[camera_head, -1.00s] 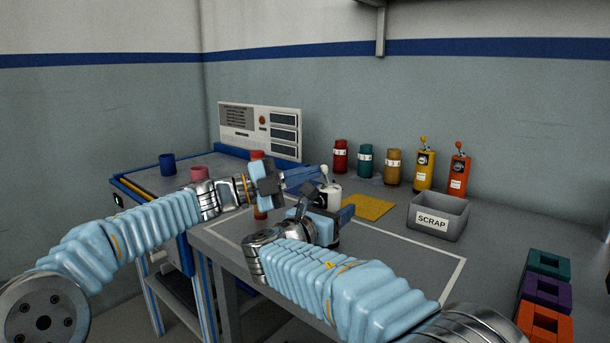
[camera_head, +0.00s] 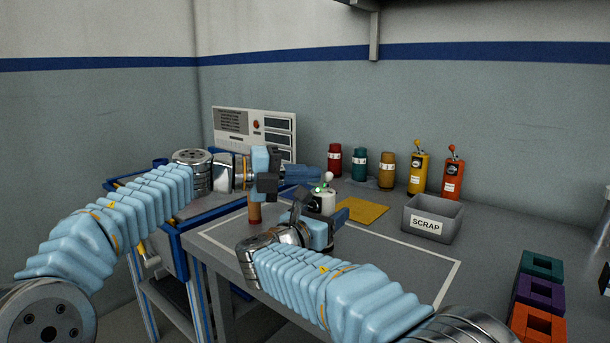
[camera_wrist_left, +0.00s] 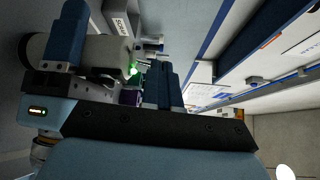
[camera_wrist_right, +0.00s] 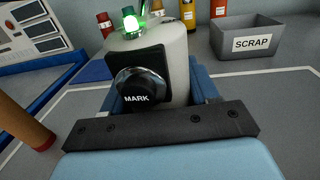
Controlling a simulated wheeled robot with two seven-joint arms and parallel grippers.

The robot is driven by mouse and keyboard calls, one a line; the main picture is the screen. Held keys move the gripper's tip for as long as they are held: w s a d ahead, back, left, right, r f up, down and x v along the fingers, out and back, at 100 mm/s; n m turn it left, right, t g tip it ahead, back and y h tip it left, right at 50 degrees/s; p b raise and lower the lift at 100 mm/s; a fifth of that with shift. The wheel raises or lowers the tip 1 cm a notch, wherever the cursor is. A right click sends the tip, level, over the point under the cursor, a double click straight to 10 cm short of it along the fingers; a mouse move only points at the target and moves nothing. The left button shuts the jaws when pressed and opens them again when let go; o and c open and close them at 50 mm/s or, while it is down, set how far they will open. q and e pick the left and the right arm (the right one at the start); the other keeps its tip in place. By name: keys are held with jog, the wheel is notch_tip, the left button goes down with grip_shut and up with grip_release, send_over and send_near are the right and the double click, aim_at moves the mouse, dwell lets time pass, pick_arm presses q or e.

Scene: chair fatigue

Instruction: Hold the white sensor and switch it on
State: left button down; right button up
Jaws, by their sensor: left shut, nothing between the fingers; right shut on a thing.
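The white sensor (camera_head: 324,203) is a small upright cylinder at the middle of the bench. In the right wrist view (camera_wrist_right: 165,55) it has a black knob marked MARK on its front and a lit green lamp (camera_wrist_right: 130,20) on top. A white-tipped toggle (camera_head: 328,177) stands on top in the head view. My right gripper (camera_head: 325,225) is shut around the sensor body. My left gripper (camera_head: 308,173) is shut and empty, its blue fingers close beside the sensor's top. In the left wrist view the fingers (camera_wrist_left: 160,85) lie near the green lamp; contact with the toggle cannot be told.
A brown tube (camera_head: 254,211) stands left of my right gripper. A yellow pad (camera_head: 358,210) and a grey SCRAP bin (camera_head: 432,219) are to the right. Several coloured canisters line the back, and colored blocks (camera_head: 540,290) sit at the right edge. The bench's front middle is clear.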

pick_arm(q)
jog(key=r+v, duration=0.2)
jog(key=v, duration=1.1)
jog(key=shift+s+a, duration=0.25)
jog(key=shift+s, duration=0.05)
pick_arm(e)
jog(key=o, duration=1.2)
